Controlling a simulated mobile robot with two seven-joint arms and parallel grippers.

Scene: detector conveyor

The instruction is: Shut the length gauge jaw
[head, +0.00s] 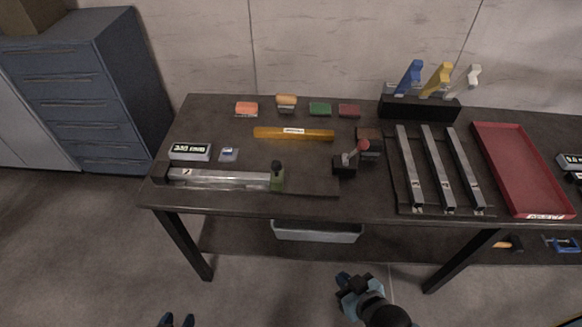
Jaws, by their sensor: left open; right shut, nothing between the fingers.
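The length gauge (218,187) lies along the front left of the table. A silver bar (218,177) lies in it, between the dark left end stop and the jaw. My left gripper (177,320) is open at the bottom edge, in front of and well below the gauge. My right gripper (344,281) is shut and empty in front of the table, to the right of the jaw.
A digital display (190,152) and a small button box (228,154) stand behind the gauge. A red-knobbed lever (347,162) stands right of the jaw. A yellow bar (293,133), several coloured blocks, a rack with silver bars (432,170) and a red tray (520,170) fill the rest.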

